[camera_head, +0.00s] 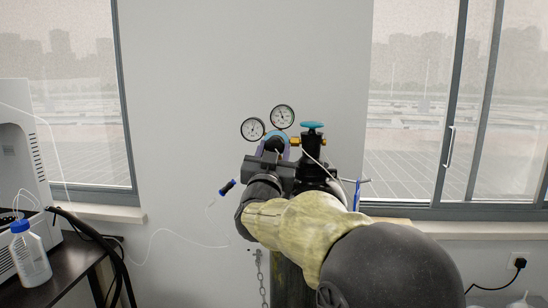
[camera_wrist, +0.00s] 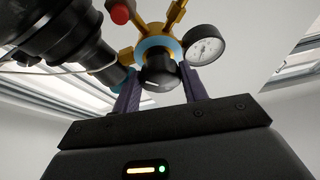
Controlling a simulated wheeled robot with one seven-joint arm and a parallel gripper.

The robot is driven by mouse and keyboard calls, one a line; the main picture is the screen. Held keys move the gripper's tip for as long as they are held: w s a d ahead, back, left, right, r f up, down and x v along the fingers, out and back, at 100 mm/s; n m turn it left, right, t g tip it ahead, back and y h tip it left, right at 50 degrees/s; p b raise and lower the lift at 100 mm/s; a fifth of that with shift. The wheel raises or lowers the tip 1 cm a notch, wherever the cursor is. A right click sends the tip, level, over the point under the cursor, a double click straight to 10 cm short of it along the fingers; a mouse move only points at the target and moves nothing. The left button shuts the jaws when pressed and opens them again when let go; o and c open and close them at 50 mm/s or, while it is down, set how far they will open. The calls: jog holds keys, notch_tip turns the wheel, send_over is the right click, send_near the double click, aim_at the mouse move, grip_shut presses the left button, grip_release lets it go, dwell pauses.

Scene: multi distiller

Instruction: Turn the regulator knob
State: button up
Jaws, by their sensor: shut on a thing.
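The regulator knob (camera_wrist: 160,74) is dark and round, below a blue ring on the brass regulator body (camera_wrist: 153,35) in the wrist view. My gripper (camera_wrist: 159,80) has its two purple fingers on either side of the knob, shut on it. In the head view, my gripper (camera_head: 273,150) reaches the regulator from the front, and my arm hides much of the cylinder below. Two round gauges, the left one (camera_head: 253,129) and the right one (camera_head: 282,116), stand above the gripper. The knob's turn angle cannot be told.
A teal valve handwheel (camera_head: 312,125) tops the black cylinder valve just right of the regulator. A chain (camera_head: 261,275) hangs below. A dark table (camera_head: 70,262) with a white machine (camera_head: 22,150) and a bottle (camera_head: 30,252) stands at left. Windows and wall lie behind.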

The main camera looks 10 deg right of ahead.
jog(key=shift+m, duration=0.3)
jog(key=o, duration=1)
jog(key=b+v, duration=0.2)
jog(key=v, duration=1.5)
jog(key=shift+s+a+b, duration=0.2)
jog(key=shift+b, duration=0.1)
jog(key=shift+w+f, duration=0.1)
